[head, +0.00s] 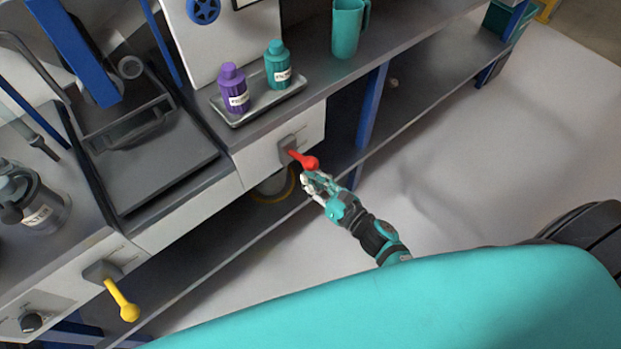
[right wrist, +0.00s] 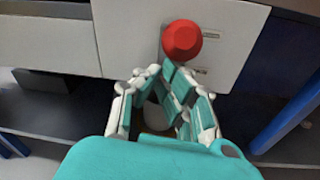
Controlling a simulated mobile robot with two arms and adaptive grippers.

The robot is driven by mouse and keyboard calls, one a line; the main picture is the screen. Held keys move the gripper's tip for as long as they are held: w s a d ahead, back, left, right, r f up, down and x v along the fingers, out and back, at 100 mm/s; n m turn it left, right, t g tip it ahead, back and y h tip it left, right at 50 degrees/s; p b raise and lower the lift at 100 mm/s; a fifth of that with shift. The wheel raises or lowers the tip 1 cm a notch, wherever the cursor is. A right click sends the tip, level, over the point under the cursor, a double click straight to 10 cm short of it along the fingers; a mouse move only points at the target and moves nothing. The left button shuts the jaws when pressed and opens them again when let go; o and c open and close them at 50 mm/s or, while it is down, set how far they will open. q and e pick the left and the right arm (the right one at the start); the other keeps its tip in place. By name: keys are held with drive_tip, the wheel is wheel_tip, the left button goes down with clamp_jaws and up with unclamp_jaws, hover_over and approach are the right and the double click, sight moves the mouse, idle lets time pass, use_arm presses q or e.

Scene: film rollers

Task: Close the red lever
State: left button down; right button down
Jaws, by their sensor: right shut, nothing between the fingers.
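The red lever (head: 303,159) sticks out from a grey mount on the white front panel of the bench in the head view. In the right wrist view its round red knob (right wrist: 182,40) faces me, just beyond my fingertips. My right gripper (head: 309,180) is shut and empty, close below the lever's knob. In the right wrist view the gripper (right wrist: 168,75) has its fingertips just under the knob; I cannot tell whether they touch it. My left gripper is not in view.
A yellow lever (head: 122,300) hangs from the panel at lower left. A metal tray (head: 262,110) holds a purple bottle (head: 233,88) and a teal bottle (head: 277,65). A teal mug (head: 346,28) stands on the bench. A blue post (head: 371,107) and lower shelf (head: 420,95) are near my right arm.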

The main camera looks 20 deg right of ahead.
drive_tip(key=shift+r, duration=0.1)
idle(0.3)
drive_tip(key=v, duration=1.2)
drive_tip(key=shift+f, duration=0.25)
drive_tip(key=s+d+f+m+g+h+p, duration=0.1)
drive_tip(key=s+f+m+g+h, duration=0.2)
drive_tip(key=f+m, duration=0.75)
drive_tip(key=s+d+f+m+g+h+p, duration=0.1)
drive_tip(key=s+d+f+m+g+h, duration=0.2)
drive_tip(key=f+m, duration=0.8)
drive_tip(key=s+f+m+g, duration=0.4)
drive_tip(key=s+f+m, duration=0.3)
drive_tip(key=s, duration=0.3)
drive_tip(key=s+f+m+g+h+p, duration=0.1)
drive_tip(key=s+f+m+g, duration=0.3)
drive_tip(key=s+f+m, duration=0.3)
drive_tip(key=s, duration=0.4)
drive_tip(key=shift+a+f+g, duration=0.4)
drive_tip(key=shift+s+m, duration=0.1)
drive_tip(key=shift+m, duration=0.15)
